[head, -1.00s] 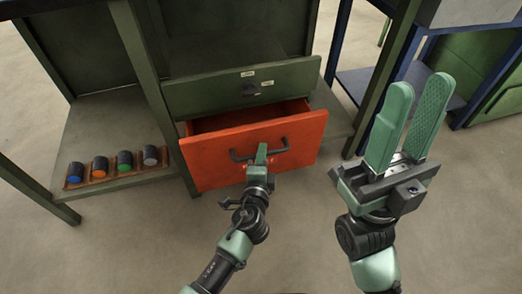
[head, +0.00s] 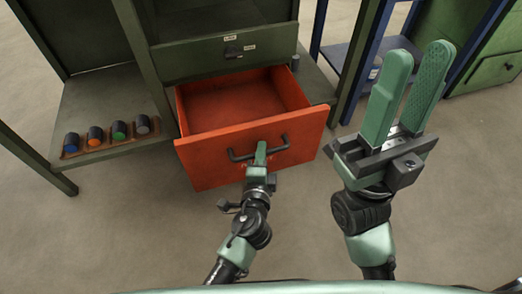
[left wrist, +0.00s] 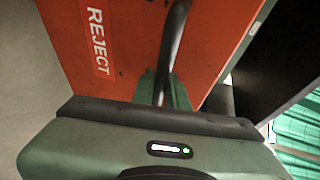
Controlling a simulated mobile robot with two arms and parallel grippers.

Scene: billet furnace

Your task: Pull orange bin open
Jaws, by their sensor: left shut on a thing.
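The orange bin (head: 200,160) is a drawer low in the green cabinet, drawn well out, with its empty-looking inside showing. Its front bears a black bar handle (head: 236,156) and, in the left wrist view, a "REJECT" label (left wrist: 97,42). My left gripper (head: 261,152) is shut on the handle, which runs between its fingers in the left wrist view (left wrist: 165,85). The fingers hide part of the handle. My right gripper (head: 405,95) is raised to the right of the bin, empty, with its two green fingers a gap apart.
On the lower shelf at left, a rack holds several dark cylinders with coloured ends (head: 96,136). A small grey cylinder (head: 295,63) stands just behind the bin's right side. The floor in front is clear.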

